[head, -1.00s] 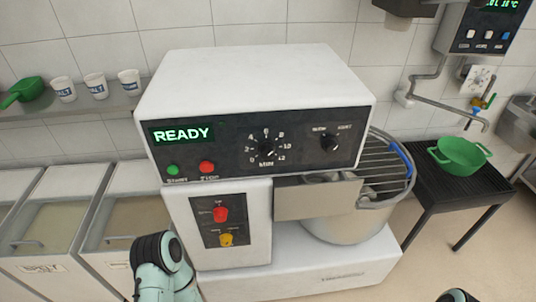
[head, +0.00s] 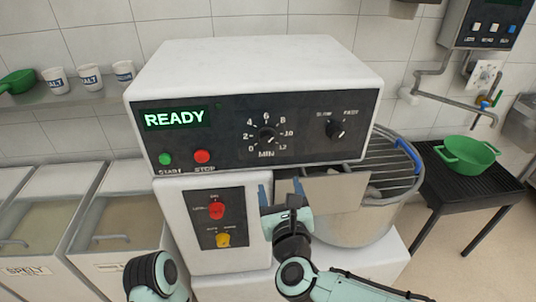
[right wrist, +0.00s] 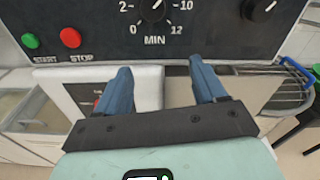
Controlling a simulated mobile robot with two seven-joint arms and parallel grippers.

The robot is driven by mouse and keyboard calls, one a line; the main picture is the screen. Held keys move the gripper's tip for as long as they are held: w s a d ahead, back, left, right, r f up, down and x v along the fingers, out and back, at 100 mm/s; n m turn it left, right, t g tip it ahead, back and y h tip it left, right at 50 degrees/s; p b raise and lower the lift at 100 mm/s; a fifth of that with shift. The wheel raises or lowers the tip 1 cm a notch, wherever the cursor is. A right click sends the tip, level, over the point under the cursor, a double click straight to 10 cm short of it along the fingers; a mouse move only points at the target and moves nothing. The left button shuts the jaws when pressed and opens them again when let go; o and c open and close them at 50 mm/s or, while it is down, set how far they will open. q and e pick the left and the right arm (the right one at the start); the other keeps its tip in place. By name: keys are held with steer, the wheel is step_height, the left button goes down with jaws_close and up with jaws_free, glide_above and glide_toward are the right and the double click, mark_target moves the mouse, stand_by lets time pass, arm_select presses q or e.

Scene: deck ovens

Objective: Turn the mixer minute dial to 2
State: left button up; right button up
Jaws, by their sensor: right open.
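The mixer minute dial (head: 267,135) is a small black knob on the black control panel, ringed by white numbers from 0 to 12 with MIN below. The number its pointer faces is too small to tell. It also shows at the top of the right wrist view (right wrist: 153,8). My right gripper (head: 282,190) is open and empty, its two blue fingers pointing up just below the panel and dial. In the right wrist view the fingers (right wrist: 160,72) stand apart below the dial, touching nothing visible. My left arm shows at the bottom left; its gripper is out of view.
The mixer display (head: 174,118) reads READY. Beside the dial are a second knob (head: 335,129), a green start button (head: 165,159) and a red stop button (head: 202,156). The steel bowl and wire guard (head: 390,165) lie right of my gripper. A green pot (head: 467,153) stands on a black table.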

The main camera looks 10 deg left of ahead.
mark_target(268, 142)
step_height(268, 142, up, 4)
steer(key=a+m, duration=0.1)
steer(key=m, duration=0.1)
steer(key=shift+t, duration=0.4)
steer(key=p+x, duration=0.2)
steer(key=x, duration=0.4)
steer(key=p+x, duration=0.1)
steer(key=x, duration=0.5)
steer(key=shift+s+a+p, duration=0.1)
steer(key=shift+a+p, duration=0.1)
steer(key=shift+p, duration=0.2)
steer(key=c, duration=1.1)
